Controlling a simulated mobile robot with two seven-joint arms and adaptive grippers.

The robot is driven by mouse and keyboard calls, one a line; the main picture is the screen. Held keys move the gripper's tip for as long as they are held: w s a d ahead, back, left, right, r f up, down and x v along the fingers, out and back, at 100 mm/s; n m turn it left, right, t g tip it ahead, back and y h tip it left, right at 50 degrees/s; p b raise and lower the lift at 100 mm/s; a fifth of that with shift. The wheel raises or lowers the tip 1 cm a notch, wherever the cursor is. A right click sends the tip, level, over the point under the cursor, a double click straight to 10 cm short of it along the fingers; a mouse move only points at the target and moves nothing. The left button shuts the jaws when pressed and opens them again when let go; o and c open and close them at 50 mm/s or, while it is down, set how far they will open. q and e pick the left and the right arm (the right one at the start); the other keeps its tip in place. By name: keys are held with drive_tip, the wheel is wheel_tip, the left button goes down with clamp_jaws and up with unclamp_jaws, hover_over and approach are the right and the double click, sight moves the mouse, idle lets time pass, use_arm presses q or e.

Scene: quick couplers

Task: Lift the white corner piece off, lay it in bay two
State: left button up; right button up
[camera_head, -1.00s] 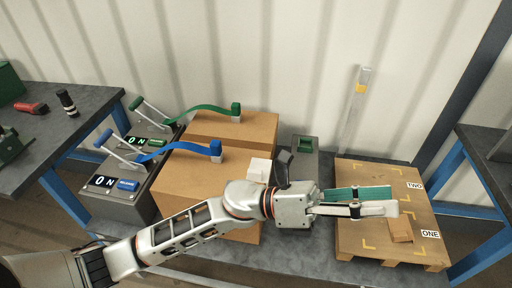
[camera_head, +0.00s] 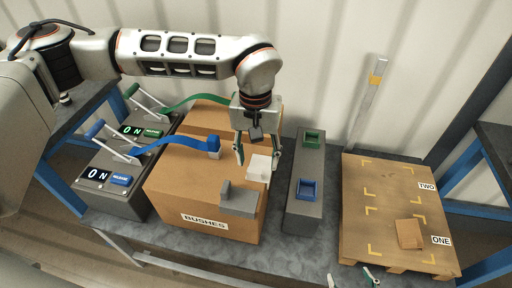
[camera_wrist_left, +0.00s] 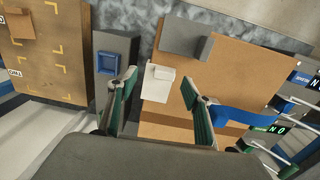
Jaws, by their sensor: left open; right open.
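The white corner piece (camera_head: 258,168) sits on the right edge of the cardboard box marked BUSHES, near a grey corner piece. My left gripper (camera_head: 259,162) is open and points down just above the white piece, which lies between or just below its fingers. In the left wrist view the white piece (camera_wrist_left: 158,82) shows between the two green-padded fingers, apart from both. Bay two (camera_head: 392,178), by the TWO label on the wooden pallet, is empty. My right gripper (camera_head: 352,279) shows only as open fingertips at the bottom edge.
A brown block (camera_head: 409,233) lies in bay one. A grey corner piece (camera_head: 238,199) sits on the box's front edge. A grey stand (camera_head: 304,208) with green and blue sockets stands between box and pallet. Blue (camera_head: 160,146) and green (camera_head: 190,101) hoses arch from the lever panels to the box.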

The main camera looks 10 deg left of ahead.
sight(255, 171)
use_arm(q)
drive_tip(key=shift+w+a+r, duration=0.15)
drive_tip(key=shift+w+a, duration=0.2)
drive_tip(key=shift+a, duration=0.1)
drive_tip(key=shift+w+a+f, duration=0.1)
drive_tip(key=shift+f, duration=0.15)
wheel_tip(255, 171, down, 6)
drive_tip(key=shift+r, duration=0.2)
use_arm(e)
drive_tip(key=shift+s+f, duration=0.1)
drive_tip(key=shift+f, duration=0.15)
use_arm(q)
drive_tip(key=shift+f, duration=0.75)
use_arm(e)
drive_tip(key=shift+r, duration=0.1)
use_arm(q)
drive_tip(key=c, duration=1.2)
drive_tip(key=shift+c, duration=0.6)
drive_tip(key=shift+r, duration=0.1)
